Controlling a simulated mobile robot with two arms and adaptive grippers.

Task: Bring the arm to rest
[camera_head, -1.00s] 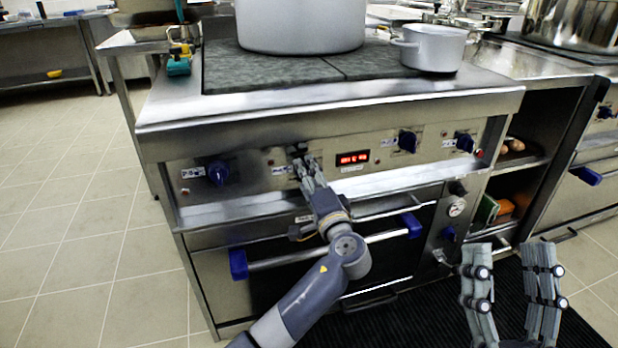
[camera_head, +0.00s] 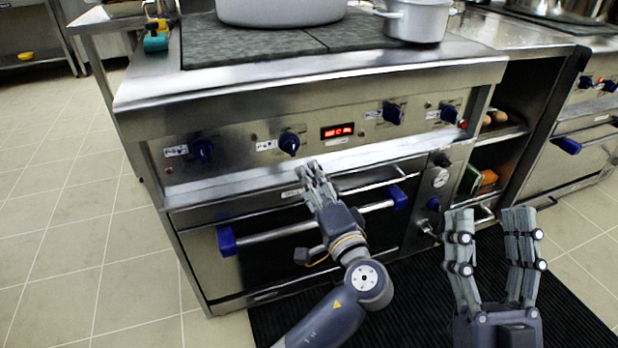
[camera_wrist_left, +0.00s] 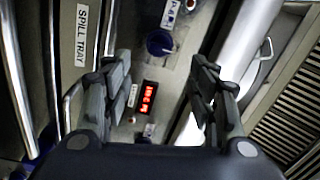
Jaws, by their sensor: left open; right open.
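My left gripper (camera_head: 316,178) is in front of the stove, just below the control panel (camera_head: 236,152) and above the oven handle (camera_head: 310,220). It is open and empty, apart from the knobs. The blue knob nearest to it (camera_head: 289,143) is uncovered, a little above and left of the fingertips. In the left wrist view the open fingers (camera_wrist_left: 163,90) frame the red display (camera_wrist_left: 147,98) and a blue knob (camera_wrist_left: 160,42). My right gripper (camera_head: 490,225) is open and empty at the lower right, fingers pointing up, over the black mat.
A large pot (camera_head: 280,10) and a smaller pot (camera_head: 416,20) stand on the stove top. An open shelf (camera_head: 500,132) with items is to the right of the stove. A black ribbed mat (camera_head: 580,305) lies on the floor. The tiled floor at left is clear.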

